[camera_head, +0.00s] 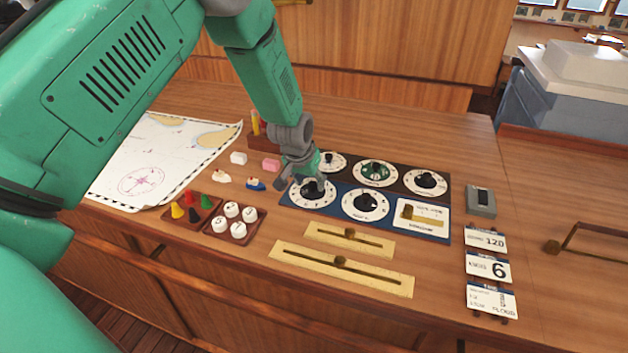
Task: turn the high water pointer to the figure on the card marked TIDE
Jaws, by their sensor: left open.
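My left gripper (314,184) reaches down from above to the front-left dial (297,199), open around or just over its dark knob. I cannot tell whether the fingers touch it, and they hide part of its face. More round white dials with dark pointers sit on the panel, including the front-middle dial (365,204) and the back-right dial (425,182). The dial names are too small to read, so I cannot tell which is high water. Three cards stand at the right: one with 120 (486,240), one with 6 (489,267), and a lower card (490,299) with small text. Their headings are unclear.
Two brass slider plates (350,240) (341,269) lie in front of the dials. Trays of coloured pegs (191,208) and white round pieces (235,220) are left of them. A chart (150,160) lies far left. A grey box (481,201) stands right.

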